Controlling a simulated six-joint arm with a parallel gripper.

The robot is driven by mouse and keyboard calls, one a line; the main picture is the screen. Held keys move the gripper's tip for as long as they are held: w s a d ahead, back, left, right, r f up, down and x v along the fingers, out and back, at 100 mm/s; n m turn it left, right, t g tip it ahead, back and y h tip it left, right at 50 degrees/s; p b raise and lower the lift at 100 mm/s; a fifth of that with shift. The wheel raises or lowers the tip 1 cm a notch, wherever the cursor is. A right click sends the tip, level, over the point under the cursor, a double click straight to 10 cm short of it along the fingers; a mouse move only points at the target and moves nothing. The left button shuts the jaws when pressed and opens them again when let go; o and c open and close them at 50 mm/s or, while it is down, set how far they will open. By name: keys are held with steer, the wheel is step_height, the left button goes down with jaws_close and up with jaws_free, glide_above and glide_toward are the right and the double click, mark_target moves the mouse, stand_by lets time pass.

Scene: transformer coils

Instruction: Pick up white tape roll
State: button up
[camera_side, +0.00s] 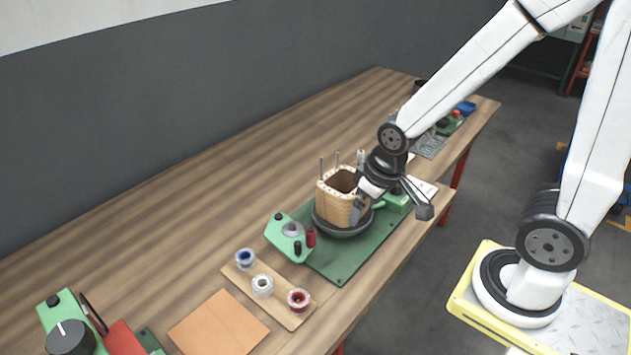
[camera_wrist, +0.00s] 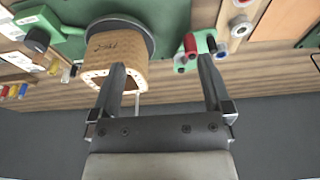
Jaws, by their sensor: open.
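The white tape roll (camera_side: 262,286) stands on a small wooden board (camera_side: 276,308) near the front of the bench, between a blue roll (camera_side: 245,259) and a red roll (camera_side: 298,301). In the wrist view the white roll (camera_wrist: 241,30) shows at the upper right, outside my fingers. My gripper (camera_side: 358,208) is at the tan coil box (camera_side: 334,204), apart from the rolls. In the wrist view my gripper (camera_wrist: 161,66) has its two fingers spread with nothing held between them. The left finger overlaps the coil box in that view; I cannot tell whether they touch.
The coil box sits on a dark round turntable on a green base plate (camera_side: 345,270). A green control unit (camera_side: 287,235) with knobs and a red cylinder (camera_side: 311,237) stands between box and rolls. An orange-brown sheet (camera_side: 218,325) lies at the front. The bench behind the rolls is clear.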

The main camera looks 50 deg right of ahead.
steer(key=n+g, duration=0.3)
steer(key=n, duration=1.9)
glide_above(263, 286)
step_height(263, 286, down, 10)
steer(key=shift+s+d+r, duration=0.1)
steer(key=shift+d, duration=0.05)
steer(key=shift+f, duration=1.4)
steer(key=shift+f, duration=0.15)
steer(key=shift+f, duration=2.45)
